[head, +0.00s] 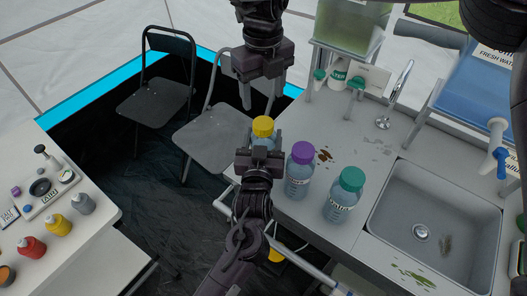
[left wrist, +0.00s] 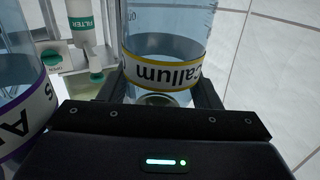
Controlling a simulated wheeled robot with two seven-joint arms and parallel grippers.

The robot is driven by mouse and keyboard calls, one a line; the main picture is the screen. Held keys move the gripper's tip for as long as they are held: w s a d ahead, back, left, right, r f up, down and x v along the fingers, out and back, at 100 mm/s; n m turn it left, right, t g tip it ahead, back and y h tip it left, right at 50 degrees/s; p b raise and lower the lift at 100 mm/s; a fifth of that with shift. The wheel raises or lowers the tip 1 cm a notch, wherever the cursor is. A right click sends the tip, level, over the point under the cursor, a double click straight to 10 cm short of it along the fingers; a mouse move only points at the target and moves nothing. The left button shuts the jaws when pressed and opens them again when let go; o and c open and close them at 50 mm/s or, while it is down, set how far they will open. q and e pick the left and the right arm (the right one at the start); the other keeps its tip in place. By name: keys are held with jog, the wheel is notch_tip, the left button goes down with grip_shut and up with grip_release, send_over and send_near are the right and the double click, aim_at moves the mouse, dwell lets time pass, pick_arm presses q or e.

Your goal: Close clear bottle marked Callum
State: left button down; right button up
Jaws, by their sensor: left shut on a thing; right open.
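A clear bottle with a yellow cap (head: 263,126) is held by my left gripper (head: 264,141). In the left wrist view the clear bottle (left wrist: 166,45) stands between the fingers, and its yellow-edged label reads "Callum". Its top is outside that view. In the head view the gripper hides most of the bottle body. The yellow cap sits at the bottle's top; I cannot tell how tightly. My right gripper (head: 259,103) is open and empty, pointing down just above the cap, apart from it.
A purple-capped bottle (head: 298,172) stands close right of the held bottle, and a green-capped bottle (head: 343,196) further right. The sink (head: 435,215) and tap (head: 392,95) lie beyond. Folding chairs (head: 215,137) stand left of the counter. A white table (head: 95,215) at left carries small bottles.

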aim_at(263, 123)
jog(key=shift+f, duration=4)
jog(key=c, duration=1)
jog(key=m, duration=0.6)
jog(key=shift+f, duration=0.1)
jog(key=m, duration=0.5)
jog(key=o, duration=1.1)
